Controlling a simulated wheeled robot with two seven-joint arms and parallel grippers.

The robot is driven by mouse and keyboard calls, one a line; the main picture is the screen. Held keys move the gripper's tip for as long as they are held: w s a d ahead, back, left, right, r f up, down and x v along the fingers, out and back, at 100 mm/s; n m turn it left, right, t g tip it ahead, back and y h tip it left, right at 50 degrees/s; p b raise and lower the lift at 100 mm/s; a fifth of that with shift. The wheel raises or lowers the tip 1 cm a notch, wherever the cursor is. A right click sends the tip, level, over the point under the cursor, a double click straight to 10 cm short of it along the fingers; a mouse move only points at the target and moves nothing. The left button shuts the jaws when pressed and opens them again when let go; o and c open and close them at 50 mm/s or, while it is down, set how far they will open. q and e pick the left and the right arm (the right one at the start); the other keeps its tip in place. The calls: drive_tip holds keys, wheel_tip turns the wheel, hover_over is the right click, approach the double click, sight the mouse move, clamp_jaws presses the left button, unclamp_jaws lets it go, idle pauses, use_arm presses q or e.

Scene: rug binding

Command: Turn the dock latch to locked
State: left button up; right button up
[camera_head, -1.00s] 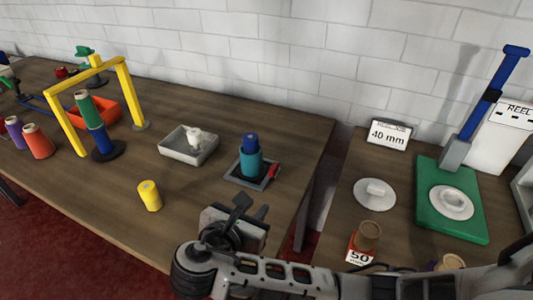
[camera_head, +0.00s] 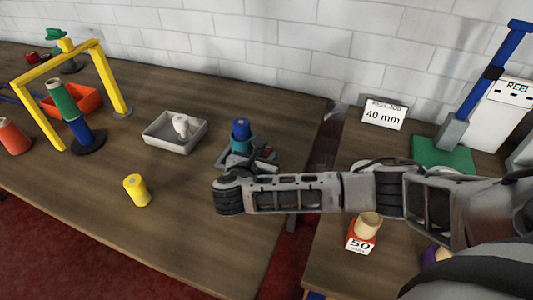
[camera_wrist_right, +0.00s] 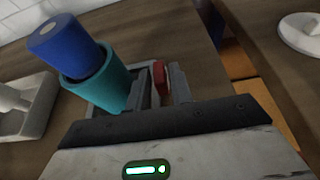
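The dock (camera_head: 222,160) is a dark grey square plate near the right end of the long table. A teal spool with a blue top (camera_head: 241,130) stands upright in it. The same spool fills the left of the right wrist view (camera_wrist_right: 85,55). The small red latch (camera_wrist_right: 159,74) is at the dock's edge beside the spool. My right gripper (camera_wrist_right: 163,78) is at the dock, its fingers a short gap apart with the latch between their tips. Whether both fingers touch it is unclear. My left gripper is out of view.
A grey tray (camera_head: 158,142) with a white piece and a yellow spool (camera_head: 137,190) stand left of the dock. A yellow frame (camera_head: 112,78) is farther left. A gap separates this table from the right one, which holds a 40 mm sign (camera_head: 383,114).

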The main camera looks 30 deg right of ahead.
drive_tip(key=shift+w+d+f, duration=0.25)
drive_tip(key=shift+w+d, duration=0.2)
drive_tip(key=shift+d, duration=0.05)
clamp_jaws()
